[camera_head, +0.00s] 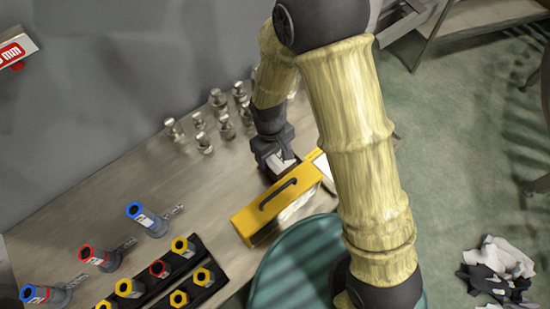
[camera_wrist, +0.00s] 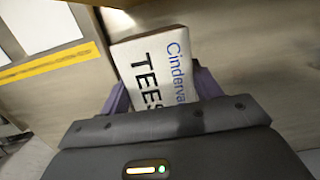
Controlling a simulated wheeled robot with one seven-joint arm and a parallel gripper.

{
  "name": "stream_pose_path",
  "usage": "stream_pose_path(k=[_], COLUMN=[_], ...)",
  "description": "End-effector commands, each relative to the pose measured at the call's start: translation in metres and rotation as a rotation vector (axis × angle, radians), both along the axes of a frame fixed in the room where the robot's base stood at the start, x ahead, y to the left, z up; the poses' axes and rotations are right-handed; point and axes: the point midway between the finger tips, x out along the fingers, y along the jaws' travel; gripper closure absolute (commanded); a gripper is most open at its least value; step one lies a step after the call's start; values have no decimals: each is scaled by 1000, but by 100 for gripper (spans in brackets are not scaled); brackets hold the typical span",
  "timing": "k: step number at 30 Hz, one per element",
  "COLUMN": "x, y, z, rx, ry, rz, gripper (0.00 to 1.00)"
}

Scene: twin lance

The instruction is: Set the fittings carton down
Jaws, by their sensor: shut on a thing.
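The fittings carton (camera_wrist: 152,60) is a small white box with a brown edge, printed "TEES" in black and a blue brand name. It fills the space between the purple fingers of my gripper (camera_wrist: 162,92) in the wrist view. My gripper (camera_head: 278,160) is shut on it. In the head view only a little of the carton (camera_head: 281,167) shows, just behind the yellow case, over the workbench (camera_head: 190,185). I cannot tell whether its underside touches the bench.
A yellow case (camera_head: 262,212) with a black handle stands in front of my gripper. Several metal fittings (camera_head: 226,128) stand behind and to the left. Black racks (camera_head: 178,268) with yellow-topped pieces and blue- and red-ringed cylinders (camera_head: 146,220) are front left. The bench between is bare.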

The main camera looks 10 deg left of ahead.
Motion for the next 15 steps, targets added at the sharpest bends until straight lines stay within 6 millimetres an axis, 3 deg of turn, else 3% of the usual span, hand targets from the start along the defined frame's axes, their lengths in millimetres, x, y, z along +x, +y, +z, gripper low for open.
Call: stream_pose_path(k=[9,15], x=[1,0], y=[0,0], z=[59,81], rx=[4,2], ry=[-5,-1], rz=[-1,0], gripper=[72,72])
